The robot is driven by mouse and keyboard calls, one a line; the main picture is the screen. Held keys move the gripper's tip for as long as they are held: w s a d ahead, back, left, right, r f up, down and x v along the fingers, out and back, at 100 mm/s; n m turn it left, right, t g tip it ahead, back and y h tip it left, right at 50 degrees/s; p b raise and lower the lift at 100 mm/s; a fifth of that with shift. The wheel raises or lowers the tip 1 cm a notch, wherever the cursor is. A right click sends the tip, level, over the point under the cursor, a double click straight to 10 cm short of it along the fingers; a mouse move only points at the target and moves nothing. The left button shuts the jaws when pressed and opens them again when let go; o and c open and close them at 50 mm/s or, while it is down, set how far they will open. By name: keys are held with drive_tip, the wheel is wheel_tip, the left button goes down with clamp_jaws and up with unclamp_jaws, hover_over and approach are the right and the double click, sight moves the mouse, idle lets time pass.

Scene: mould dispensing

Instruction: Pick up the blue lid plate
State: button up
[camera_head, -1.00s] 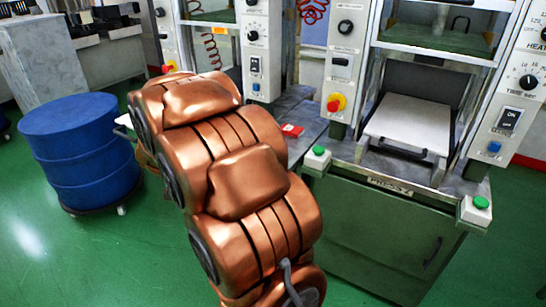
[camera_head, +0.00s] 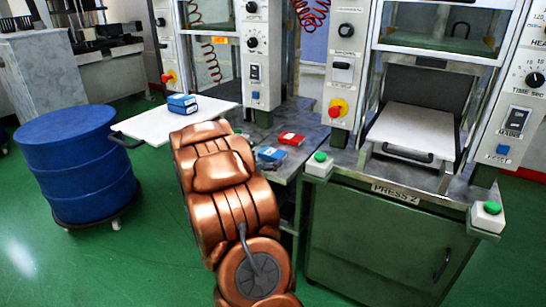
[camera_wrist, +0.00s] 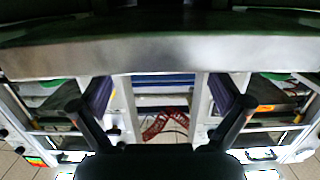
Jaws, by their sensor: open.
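Two blue pieces show in the head view. A blue block with a pale band (camera_head: 183,104) sits on a white tray plate (camera_head: 160,127) at the left of the bench. A flatter blue piece (camera_head: 270,154) lies on the grey bench, just right of my arm. I cannot tell for sure which one is the blue lid plate. My gripper (camera_wrist: 160,104) is open in the wrist view, its two dark fingers spread wide with nothing held between them. In the head view my copper arm hides the gripper. No blue piece can be made out clearly in the wrist view.
A red piece (camera_head: 291,139) lies beside the flatter blue piece. A blue drum (camera_head: 78,165) stands at left. The press cabinet (camera_head: 385,240) with green buttons stands at right. A grey metal edge (camera_wrist: 160,55) crosses the upper wrist view. Green floor is open at lower left.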

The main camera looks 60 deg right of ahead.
sight(273, 152)
drive_tip(key=shift+w+d+f, duration=0.1)
drive_tip(key=shift+d+f, duration=0.15)
drive_tip(key=shift+d, duration=1.05)
drive_tip(key=shift+w+d+f, duration=0.1)
drive_tip(key=shift+d+f, duration=0.1)
drive_tip(key=shift+d, duration=1.1)
drive_tip(key=c, duration=1)
drive_tip(key=shift+r, duration=0.15)
drive_tip(key=shift+c, duration=0.2)
drive_tip(key=shift+r, duration=0.35)
wheel_tip(273, 152, up, 3)
drive_tip(key=shift+f, duration=0.1)
drive_tip(key=w+a+r+p, duration=0.1)
drive_tip(key=w+a, duration=0.8)
drive_tip(key=a, duration=0.4)
drive_tip(key=shift+r+p, duration=0.15)
drive_tip(key=shift+p, duration=0.15)
